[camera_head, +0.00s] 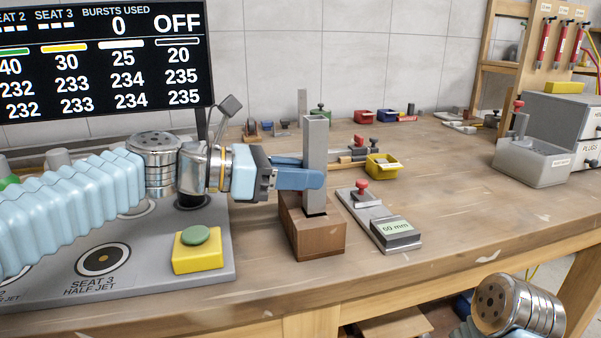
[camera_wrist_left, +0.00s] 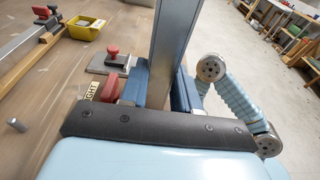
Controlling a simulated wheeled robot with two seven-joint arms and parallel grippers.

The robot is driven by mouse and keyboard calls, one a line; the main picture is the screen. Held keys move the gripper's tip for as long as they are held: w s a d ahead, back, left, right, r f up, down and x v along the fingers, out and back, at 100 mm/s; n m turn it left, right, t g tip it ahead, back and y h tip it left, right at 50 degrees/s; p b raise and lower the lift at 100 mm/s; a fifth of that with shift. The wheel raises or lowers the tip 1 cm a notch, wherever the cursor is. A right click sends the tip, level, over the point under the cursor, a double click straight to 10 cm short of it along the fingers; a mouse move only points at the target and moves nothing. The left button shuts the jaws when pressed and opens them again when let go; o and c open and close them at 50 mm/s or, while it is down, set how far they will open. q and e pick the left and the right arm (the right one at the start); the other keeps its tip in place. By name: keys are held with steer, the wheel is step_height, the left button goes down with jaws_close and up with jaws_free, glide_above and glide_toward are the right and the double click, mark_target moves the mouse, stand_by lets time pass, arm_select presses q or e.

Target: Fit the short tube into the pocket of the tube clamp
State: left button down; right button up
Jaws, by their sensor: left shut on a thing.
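A grey upright square tube (camera_head: 315,150) stands at the wooden block (camera_head: 318,238), its lower end at a dark opening in the block's top. I cannot tell how deep it sits. My left gripper (camera_head: 314,179) is shut on the tube, its blue fingers on either side. In the left wrist view the tube (camera_wrist_left: 172,45) rises between the fingers (camera_wrist_left: 163,92). A grey block-shaped fixture with a red knob (camera_head: 535,163), which looks like the tube clamp, stands at the right of the bench; its pocket cannot be made out. My right gripper is out of view.
A plate with a red knob and a "60 mm" display (camera_head: 395,232) lies just right of the wooden block. A yellow bin (camera_head: 382,166) stands behind it. A yellow box with a green button (camera_head: 196,250) is at left. Bench between plate and grey fixture is clear.

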mark_target(305, 205)
arm_select(q)
steer(key=shift+p, duration=0.45)
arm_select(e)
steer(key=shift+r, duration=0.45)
arm_select(q)
steer(key=shift+f+b, duration=2)
steer(key=shift+f, duration=0.6)
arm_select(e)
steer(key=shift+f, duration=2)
arm_select(q)
steer(key=c, duration=0.7)
jaws_free()
steer(key=shift+c, duration=0.2)
steer(key=shift+f, duration=0.1)
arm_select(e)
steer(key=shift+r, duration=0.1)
